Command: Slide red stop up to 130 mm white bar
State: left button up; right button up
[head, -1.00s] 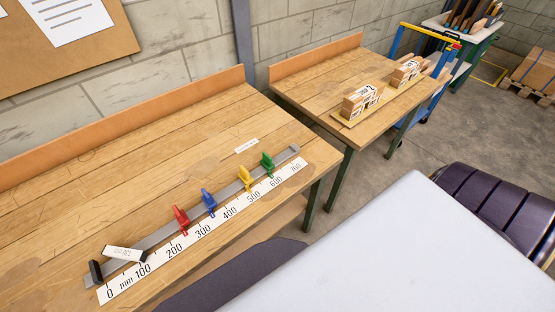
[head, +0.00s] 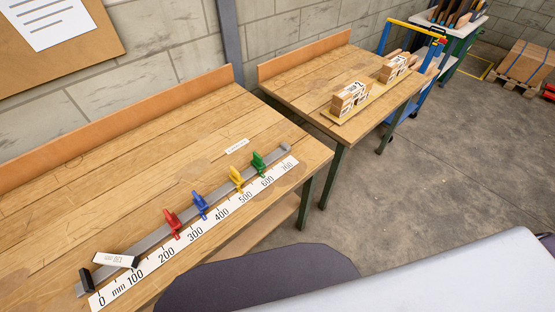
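The red stop (head: 172,222) stands on the grey rail (head: 150,242), a little above the 200 mark of the white scale (head: 213,231). The white bar (head: 115,260), with small print on it, lies at the rail's near left end, close to the black end block (head: 86,279), at a slant to the rail. A clear stretch of rail lies between the bar and the red stop. I cannot tell whether the bar touches the end block. Neither gripper is in view.
Blue (head: 200,204), yellow (head: 236,178) and green (head: 258,164) stops stand farther along the rail. A small white label (head: 237,146) lies behind it. A second bench (head: 300,85) holds wooden blocks (head: 351,97) on a board. Open floor (head: 400,190) lies right of the benches.

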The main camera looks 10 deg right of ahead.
aim_at(175, 223)
jog(key=z, duration=0.2)
jog(key=u, duration=1.2)
jog(key=k, duration=0.4)
jog(key=i, duration=0.1)
